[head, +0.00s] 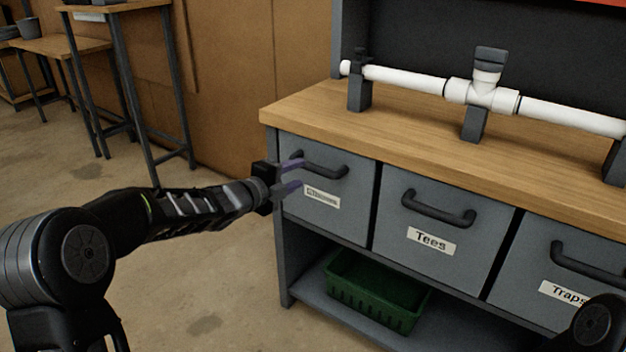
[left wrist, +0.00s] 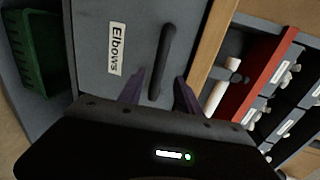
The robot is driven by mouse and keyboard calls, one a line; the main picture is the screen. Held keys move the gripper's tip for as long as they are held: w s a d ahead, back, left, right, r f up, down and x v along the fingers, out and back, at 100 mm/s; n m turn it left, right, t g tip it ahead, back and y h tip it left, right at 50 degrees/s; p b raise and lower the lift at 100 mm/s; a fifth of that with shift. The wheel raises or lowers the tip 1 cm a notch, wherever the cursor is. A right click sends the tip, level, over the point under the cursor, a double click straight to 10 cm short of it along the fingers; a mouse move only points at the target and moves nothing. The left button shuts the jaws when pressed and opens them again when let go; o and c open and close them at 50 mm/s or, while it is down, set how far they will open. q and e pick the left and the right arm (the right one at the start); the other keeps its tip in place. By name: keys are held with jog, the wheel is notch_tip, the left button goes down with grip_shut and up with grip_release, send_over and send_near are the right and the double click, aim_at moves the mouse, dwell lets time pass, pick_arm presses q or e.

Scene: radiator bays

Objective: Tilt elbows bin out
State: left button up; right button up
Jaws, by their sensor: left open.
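The elbows bin (head: 334,216) is the grey front at the left end of the bench, closed flush with its neighbours. Its label (left wrist: 115,49) reads "Elbows" in the left wrist view. Its dark bar handle (head: 325,168) runs across the upper part of the front, and it also shows in the left wrist view (left wrist: 166,58). My left gripper (head: 293,174) is open in front of the handle's left end. In the left wrist view its two purple fingers (left wrist: 158,92) point at the handle, one to each side of its near end. I cannot tell whether they touch it.
The Tees bin (head: 430,238) and Traps bin (head: 575,292) sit to the right. A green basket (head: 375,291) stands on the shelf below. White pipe (head: 409,79) is mounted above the wooden top (head: 400,120). Open floor lies left of the bench.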

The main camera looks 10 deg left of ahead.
aim_at(310, 170)
pick_arm(q)
jog(key=shift+w, duration=0.1)
jog(key=x, duration=0.7)
jog(key=shift+w+d+f, duration=0.15)
jog(key=shift+w, duration=0.15)
grip_shut()
dwell(0.3)
dwell(1.0)
